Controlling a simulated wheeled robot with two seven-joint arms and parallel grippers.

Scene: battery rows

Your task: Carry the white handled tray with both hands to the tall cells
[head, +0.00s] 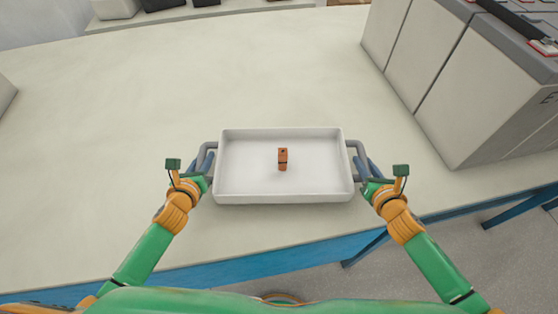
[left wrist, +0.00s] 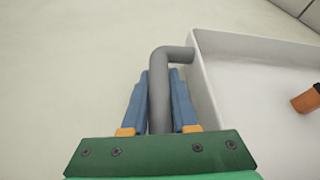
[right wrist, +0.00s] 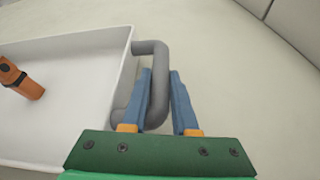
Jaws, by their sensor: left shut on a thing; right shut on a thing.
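The white handled tray (head: 235,192) is in the middle of the head view, near the table's front edge, with a grey handle on each short side. A small orange object with a dark mark (head: 283,158) is inside it. My left gripper (head: 208,165) is shut on the left handle (left wrist: 159,90). My right gripper (head: 367,168) is shut on the right handle (right wrist: 157,75). I cannot tell whether the tray touches the table. The tall cells (head: 440,75) are grey-white blocks in a row at the right of the head view.
The pale table top (head: 130,100) is clear to the left of and beyond the tray. A low ledge (head: 200,11) with dark and white items lies at the far back. Part of a pale block (head: 5,92) shows at the left edge.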

